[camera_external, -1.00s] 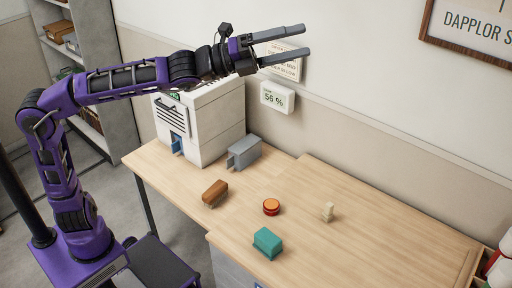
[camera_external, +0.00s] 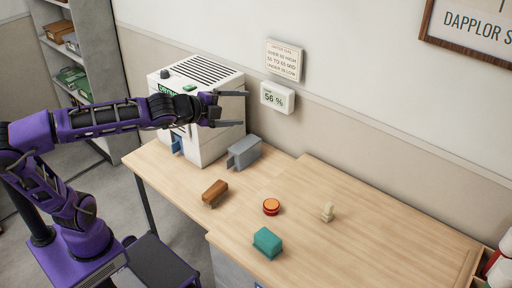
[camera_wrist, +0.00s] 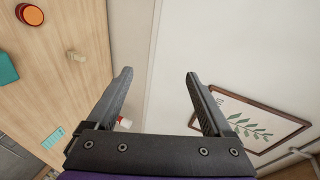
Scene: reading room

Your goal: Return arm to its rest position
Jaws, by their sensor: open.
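My purple arm reaches in from the left in the external view. My gripper (camera_external: 243,109) is in front of the white machine (camera_external: 222,146), above the table and apart from the objects on it. Its two fingers are spread with nothing between them. In the wrist view my gripper (camera_wrist: 157,78) also shows two dark fingers apart and empty, with the wall behind them.
On the wooden table (camera_external: 370,225) stand a grey box (camera_external: 244,152), a brown block (camera_external: 215,193), a red-orange button (camera_external: 271,207), a teal block (camera_external: 267,242) and a small cream piece (camera_external: 327,212). A wall display (camera_external: 277,97) reads 56 %. Shelves stand at the left.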

